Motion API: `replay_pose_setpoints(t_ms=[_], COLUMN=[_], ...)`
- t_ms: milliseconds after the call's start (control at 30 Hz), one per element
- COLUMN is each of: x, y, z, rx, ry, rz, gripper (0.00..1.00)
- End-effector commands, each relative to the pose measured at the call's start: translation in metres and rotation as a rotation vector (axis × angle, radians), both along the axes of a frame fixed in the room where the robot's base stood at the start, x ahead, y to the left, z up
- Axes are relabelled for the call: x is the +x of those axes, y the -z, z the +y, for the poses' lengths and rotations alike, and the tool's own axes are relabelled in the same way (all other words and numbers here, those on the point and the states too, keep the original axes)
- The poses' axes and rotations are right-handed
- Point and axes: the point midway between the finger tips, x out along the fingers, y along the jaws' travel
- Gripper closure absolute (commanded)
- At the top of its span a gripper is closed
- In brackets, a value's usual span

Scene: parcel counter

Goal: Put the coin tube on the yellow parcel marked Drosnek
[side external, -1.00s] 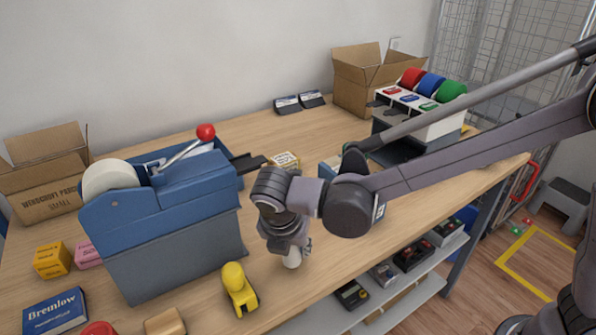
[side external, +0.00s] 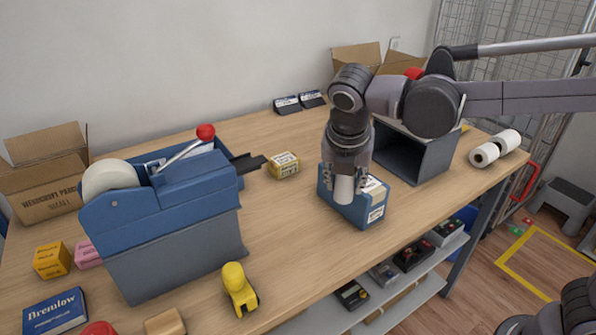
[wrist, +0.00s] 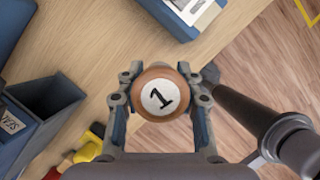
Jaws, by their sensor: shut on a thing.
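My gripper (side external: 345,165) is shut on the coin tube (side external: 344,188), a pale upright cylinder. In the wrist view the tube's brown-rimmed round end, marked 1 (wrist: 160,93), sits between both fingers. It is held up near the counter's front edge. In the side view it overlaps a blue box (side external: 374,210); in the wrist view they look apart. A small yellow parcel (side external: 284,165) with a pale label on top lies left of and behind the gripper. Another yellow-orange parcel (side external: 52,261) is at the far left. I cannot read the name on either.
A large blue tape machine (side external: 170,225) with a red-knobbed lever stands on the left. A yellow object (side external: 238,288) is at the front, a blue Bremlow parcel (side external: 55,312) at front left. Mid-counter is mostly clear.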

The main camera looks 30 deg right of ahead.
Motion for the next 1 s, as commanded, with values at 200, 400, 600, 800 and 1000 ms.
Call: replay_pose_setpoints(t_ms=[200, 400, 600, 800, 1000], x=[0.000, 0.000, 0.047, 0.102, 0.162], y=[-0.045, -0.080, -0.085, -0.092, -0.092], z=[0.000, 0.000, -0.012, -0.034, -0.073], rx=[0.000, 0.000, 0.007, 0.012, 0.013], ry=[0.000, 0.000, -0.018, -0.044, -0.077], rz=[0.000, 0.000, 0.008, 0.012, 0.012], gripper=[1.00, 1.00, 1.00, 1.00, 1.00])
